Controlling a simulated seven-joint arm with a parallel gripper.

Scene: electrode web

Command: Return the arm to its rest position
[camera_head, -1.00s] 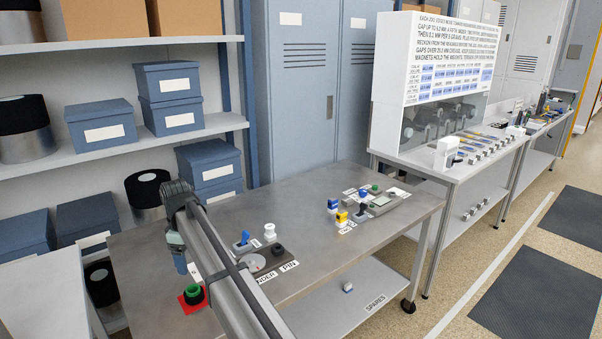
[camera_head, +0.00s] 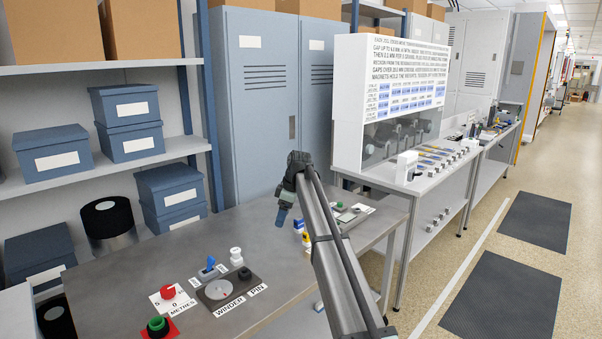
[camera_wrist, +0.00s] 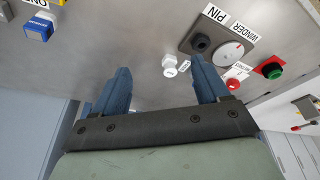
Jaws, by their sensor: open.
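My gripper (camera_head: 281,213) hangs above the metal workbench (camera_head: 190,270) in the head view, fingers pointing down. In the wrist view my gripper (camera_wrist: 160,88) shows two blue fingers standing apart with nothing between them. Beyond the fingers are a white knob-like piece (camera_wrist: 170,65), the grey plate marked WINDER and PIN (camera_wrist: 246,68), a red knob (camera_wrist: 233,84) and a green button (camera_wrist: 271,69). My arm hides part of the bench's right side in the head view.
Several small blue and yellow items, including a yellow one (camera_head: 307,238), sit near my arm on the bench. A white cabinet with a printed panel (camera_head: 405,65) stands on another table behind. Shelves with blue boxes (camera_head: 52,148) are at left.

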